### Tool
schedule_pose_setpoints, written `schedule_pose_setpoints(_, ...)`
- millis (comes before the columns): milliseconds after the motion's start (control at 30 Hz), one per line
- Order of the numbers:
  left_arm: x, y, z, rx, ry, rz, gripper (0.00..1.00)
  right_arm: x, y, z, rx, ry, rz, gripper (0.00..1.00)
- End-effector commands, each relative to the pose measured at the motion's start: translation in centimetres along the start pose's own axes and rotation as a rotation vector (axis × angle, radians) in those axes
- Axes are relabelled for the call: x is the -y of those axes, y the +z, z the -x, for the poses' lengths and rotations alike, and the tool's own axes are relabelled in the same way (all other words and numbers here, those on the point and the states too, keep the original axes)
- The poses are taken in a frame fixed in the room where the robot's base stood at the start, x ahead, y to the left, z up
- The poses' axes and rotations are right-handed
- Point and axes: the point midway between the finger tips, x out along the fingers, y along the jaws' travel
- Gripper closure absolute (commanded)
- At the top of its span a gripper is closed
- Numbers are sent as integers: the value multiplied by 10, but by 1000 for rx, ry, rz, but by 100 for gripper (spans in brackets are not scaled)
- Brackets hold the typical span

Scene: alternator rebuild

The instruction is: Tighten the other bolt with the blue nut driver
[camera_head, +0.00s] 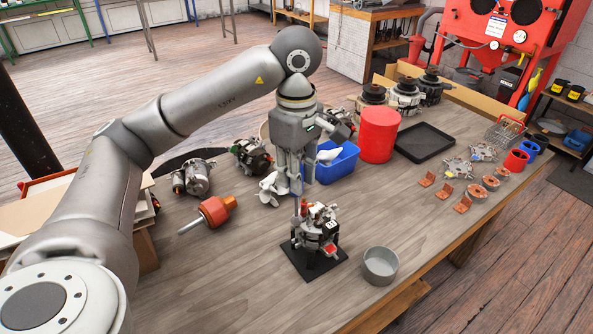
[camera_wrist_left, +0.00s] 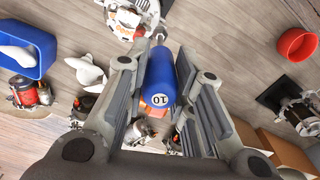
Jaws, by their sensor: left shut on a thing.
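The blue nut driver (camera_wrist_left: 161,75) is between the fingers of my left gripper in the wrist view. Its end has a white label marked 10 and some orange beside it. In the head view my left gripper (camera_head: 297,183) points down, just above the alternator (camera_head: 328,222), and its fingers largely hide the driver. The alternator stands on a small black base plate (camera_head: 303,264), with a red patch on its near side. The bolts are too small to tell apart, and I cannot tell whether the driver touches one. My right gripper is not in view.
A grey bowl (camera_head: 380,266) stands right of the alternator. A blue bin (camera_head: 339,165), red can (camera_head: 378,135) and black tray (camera_head: 424,143) are behind. A white crumpled piece (camera_head: 271,188) and an orange-and-metal part (camera_head: 213,211) lie left. The front table is largely clear.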

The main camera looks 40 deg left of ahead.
Motion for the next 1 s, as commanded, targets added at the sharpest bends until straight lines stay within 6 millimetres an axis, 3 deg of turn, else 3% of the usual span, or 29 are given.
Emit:
schedule_pose_setpoints(700,0,0,1,0,-1,753,100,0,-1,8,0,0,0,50)
schedule_pose_setpoints(1000,0,0,0,-1,-1,810,100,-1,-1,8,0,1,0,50)
